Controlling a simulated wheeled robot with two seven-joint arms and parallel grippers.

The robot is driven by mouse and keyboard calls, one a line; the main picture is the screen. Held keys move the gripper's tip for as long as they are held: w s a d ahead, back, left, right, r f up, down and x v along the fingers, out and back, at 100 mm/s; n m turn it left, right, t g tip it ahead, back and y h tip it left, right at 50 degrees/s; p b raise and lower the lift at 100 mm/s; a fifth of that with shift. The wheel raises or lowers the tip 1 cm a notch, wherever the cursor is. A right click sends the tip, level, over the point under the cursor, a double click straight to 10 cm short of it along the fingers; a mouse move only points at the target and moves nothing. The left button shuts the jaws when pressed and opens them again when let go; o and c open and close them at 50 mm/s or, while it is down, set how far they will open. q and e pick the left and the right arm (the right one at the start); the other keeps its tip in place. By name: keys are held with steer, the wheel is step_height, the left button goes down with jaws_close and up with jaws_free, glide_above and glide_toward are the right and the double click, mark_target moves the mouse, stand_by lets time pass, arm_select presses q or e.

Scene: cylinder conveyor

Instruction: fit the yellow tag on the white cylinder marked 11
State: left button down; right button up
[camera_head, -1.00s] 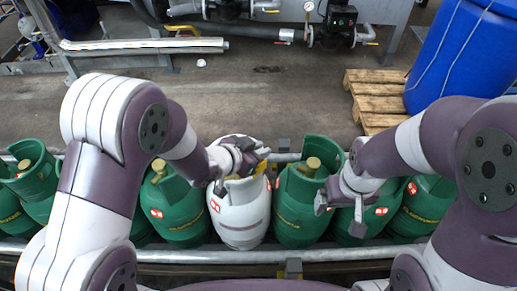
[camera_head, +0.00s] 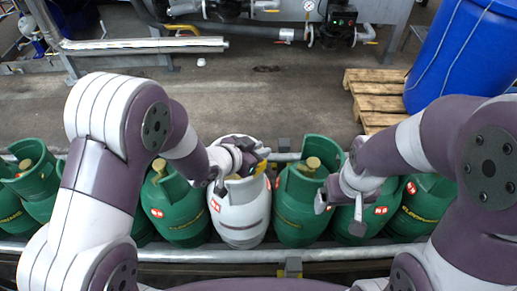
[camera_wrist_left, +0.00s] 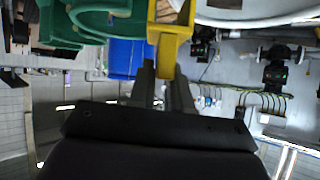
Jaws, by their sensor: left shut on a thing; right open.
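The white cylinder (camera_head: 242,215) stands upright in the row, with a red and white label on its left side; I cannot read a number on it. My left gripper (camera_head: 250,164) is over its top and hides much of its collar and valve. It is shut on the yellow tag (camera_head: 261,168), which also shows between the fingertips in the left wrist view (camera_wrist_left: 170,38). I cannot tell whether the tag touches the cylinder. My right gripper (camera_head: 338,212) is open and empty, in front of the green cylinders to the right.
Green cylinders stand close on both sides, one (camera_head: 298,212) just right of the white one and another (camera_head: 176,212) just left. A metal rail (camera_head: 200,256) runs along the front. A wooden pallet (camera_head: 372,95) and blue barrel (camera_head: 455,50) stand behind at right.

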arm_select(q)
steer(key=shift+f+b, duration=1.8)
steer(key=shift+f, duration=0.55)
steer(key=c, duration=1)
jaws_free()
steer(key=p+v, duration=0.2)
steer(key=v, duration=1)
steer(key=shift+s+a+r, duration=0.2)
